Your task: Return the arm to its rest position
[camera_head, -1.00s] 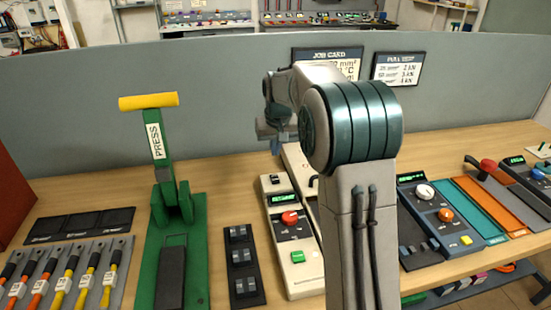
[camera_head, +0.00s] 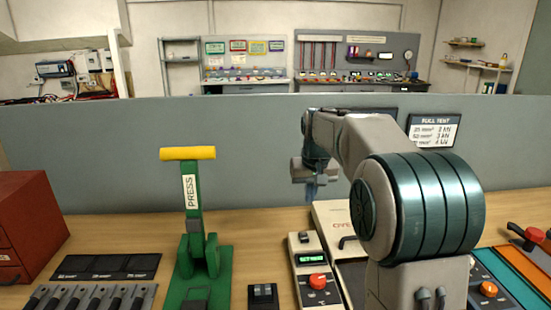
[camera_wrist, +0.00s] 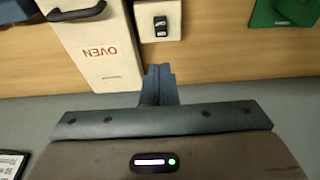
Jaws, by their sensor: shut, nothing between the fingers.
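My gripper (camera_head: 311,190) hangs above the back of the bench in the head view, fingers pointing down, just behind the control box with the red knob. In the wrist view its fingers (camera_wrist: 160,84) are together with nothing between them. My arm is folded at the elbow and stands in front of the right half of the bench. It hides part of the white OVEN unit (camera_head: 327,215) and the wall card behind it. The OVEN unit also shows in the wrist view (camera_wrist: 97,60), to the left of the fingers and apart from them.
A green press (camera_head: 199,255) with a yellow handle stands upright left of my gripper. A control box (camera_head: 312,268) with a red knob sits below it. A grey partition (camera_head: 90,150) runs behind the bench. A red cabinet (camera_head: 30,225) is at the far left. Bare bench (camera_head: 115,235) lies between cabinet and press.

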